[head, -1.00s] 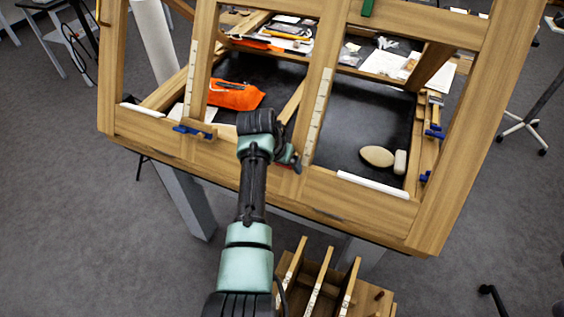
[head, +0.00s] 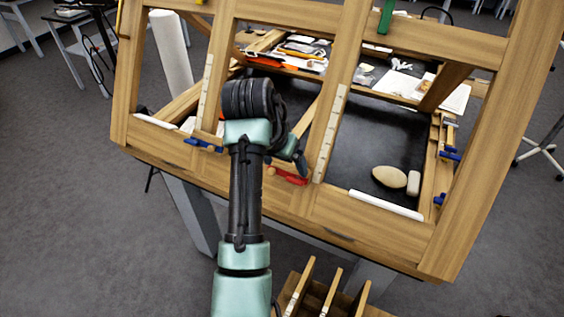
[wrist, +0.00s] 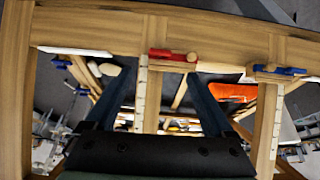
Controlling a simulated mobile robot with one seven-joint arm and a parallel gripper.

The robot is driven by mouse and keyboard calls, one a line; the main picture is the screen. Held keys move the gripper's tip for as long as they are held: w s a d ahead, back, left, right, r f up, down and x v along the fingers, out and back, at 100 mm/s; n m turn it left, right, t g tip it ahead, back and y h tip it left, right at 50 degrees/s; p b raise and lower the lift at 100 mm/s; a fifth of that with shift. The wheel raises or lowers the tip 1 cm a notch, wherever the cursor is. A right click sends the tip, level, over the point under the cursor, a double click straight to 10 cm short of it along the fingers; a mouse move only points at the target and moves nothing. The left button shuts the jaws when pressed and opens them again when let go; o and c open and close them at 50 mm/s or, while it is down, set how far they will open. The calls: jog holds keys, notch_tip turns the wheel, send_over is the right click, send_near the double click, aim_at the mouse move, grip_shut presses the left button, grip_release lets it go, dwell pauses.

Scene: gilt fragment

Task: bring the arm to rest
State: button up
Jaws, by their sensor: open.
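My arm reaches up the middle of the head view, with its upper end in front of the wooden frame (head: 270,195). In the wrist view my gripper (wrist: 158,75) is open, its two dark fingers spread wide with nothing held between them. The frame's wooden rail (wrist: 225,30) crosses the top of that view. A red clamp (wrist: 172,55) on the rail shows between and beyond the fingertips; it also shows just right of my arm in the head view (head: 288,177). Whether the fingers touch anything is unclear. My arm hides part of the frame's left opening.
Blue clamps (head: 204,145) sit on the frame. An oval tan block (head: 389,177) and a small pale block (head: 413,183) lie on the dark surface. An orange pouch (wrist: 232,92) shows in the wrist view. A wooden slotted rack (head: 325,291) stands below. Grey floor (head: 80,200) lies open at left.

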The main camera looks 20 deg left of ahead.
jog(key=shift+v, duration=0.85)
jog(key=w+d+r+t+y, duration=0.1)
jog(key=w+d+r+t, duration=0.2)
jog(key=r, duration=0.4)
jog(key=d+r+t, duration=0.3)
jog(key=r+t, duration=0.1)
jog(key=r, duration=0.4)
jog(key=w+d+r+t+y, duration=0.1)
jog(key=w+d+r+t, duration=0.1)
jog(key=d+r+t, duration=0.35)
jog(key=s+d+r+t+h, duration=0.1)
jog(key=s+d+r+t, duration=0.2)
jog(key=s+r, duration=0.7)
jog(key=s+d+r+t+b, duration=0.1)
jog(key=s+d+r+t, duration=0.3)
jog(key=s+r, duration=0.6)
notch_tip(320, 180, up, 3)
jog(key=t, duration=0.2)
jog(key=shift+d+r+t+h, duration=0.2)
jog(key=shift+d+t+h, duration=0.05)
jog(key=shift+t+h, duration=0.15)
